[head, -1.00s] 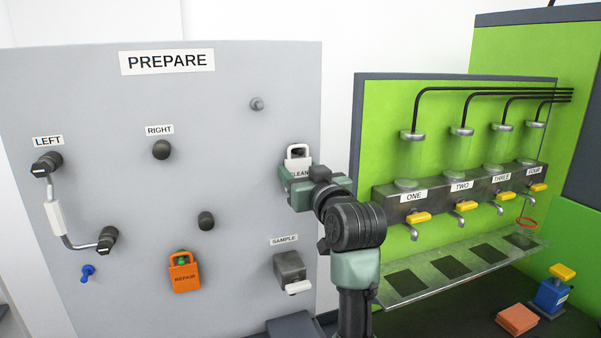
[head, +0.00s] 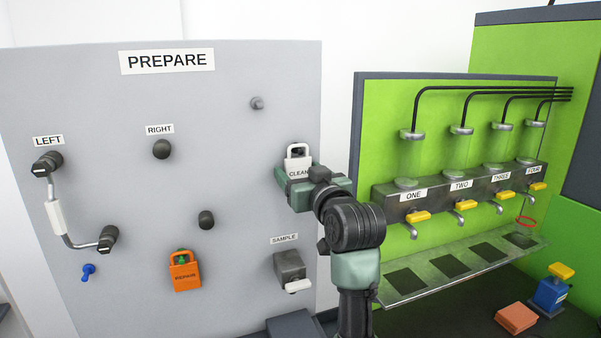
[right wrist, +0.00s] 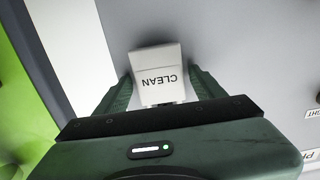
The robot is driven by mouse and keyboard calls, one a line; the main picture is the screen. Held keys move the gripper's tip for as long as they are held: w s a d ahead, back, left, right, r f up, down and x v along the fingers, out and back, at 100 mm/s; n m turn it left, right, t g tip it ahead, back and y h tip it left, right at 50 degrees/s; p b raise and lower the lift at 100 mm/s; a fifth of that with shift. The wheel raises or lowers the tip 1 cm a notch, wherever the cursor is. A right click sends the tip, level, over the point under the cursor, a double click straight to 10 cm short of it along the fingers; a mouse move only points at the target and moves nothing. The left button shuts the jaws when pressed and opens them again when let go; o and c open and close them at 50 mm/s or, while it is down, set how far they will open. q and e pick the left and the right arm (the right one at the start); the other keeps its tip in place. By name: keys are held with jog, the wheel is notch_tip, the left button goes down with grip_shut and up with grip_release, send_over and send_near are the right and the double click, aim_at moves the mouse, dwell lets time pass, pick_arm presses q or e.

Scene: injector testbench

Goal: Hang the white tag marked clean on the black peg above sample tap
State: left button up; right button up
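The white tag marked CLEAN (head: 298,160) is upright in front of the grey panel, above the SAMPLE label. Its black peg cannot be made out, so I cannot tell for sure that the tag hangs on it. My right gripper (head: 313,187) is around the tag's lower part. In the right wrist view the tag (right wrist: 158,78) shows upside down between the fingers (right wrist: 162,88), with narrow gaps at its sides; the fingers look open. The grey sample tap (head: 289,267) is on the panel below. My left gripper is not in view.
The PREPARE panel (head: 110,120) carries an orange repair tag (head: 184,272), black pegs (head: 206,220), a grey peg (head: 257,103) and a handled pipe (head: 56,217). The green bench with taps (head: 418,216) stands to the right of my arm.

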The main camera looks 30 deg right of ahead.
dwell(0.3)
jog(key=b+v, duration=0.2)
jog(key=v, duration=0.5)
jog(key=shift+s, duration=0.4)
jog(key=shift+f, duration=0.1)
